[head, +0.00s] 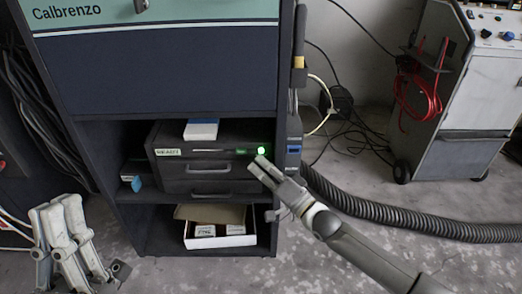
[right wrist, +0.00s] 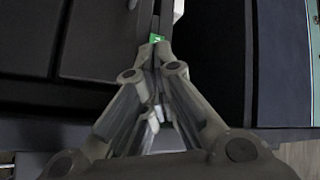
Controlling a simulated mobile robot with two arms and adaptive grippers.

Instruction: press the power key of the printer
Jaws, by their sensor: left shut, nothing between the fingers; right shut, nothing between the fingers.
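The dark printer (head: 207,185) stands on the shelf of a cabinet. Its small lit label at the front left seems to read READY. The power key (head: 261,150) glows green at the printer's upper right front. My right gripper (head: 260,160) is shut and empty, its fingertips right at the key, just below it. In the right wrist view the shut fingertips (right wrist: 154,48) meet in front of the green key (right wrist: 156,38) and partly cover it. I cannot tell whether they touch it. My left gripper (head: 58,205) is shut and empty at the lower left, away from the printer.
The cabinet (head: 170,75) has a Calbrenzo panel on top. An open box (head: 245,241) with smaller boxes sits on the shelf below the printer. A white box (head: 202,130) lies on the printer. A thick hose (head: 400,225) and a wheeled cart (head: 455,150) are at right.

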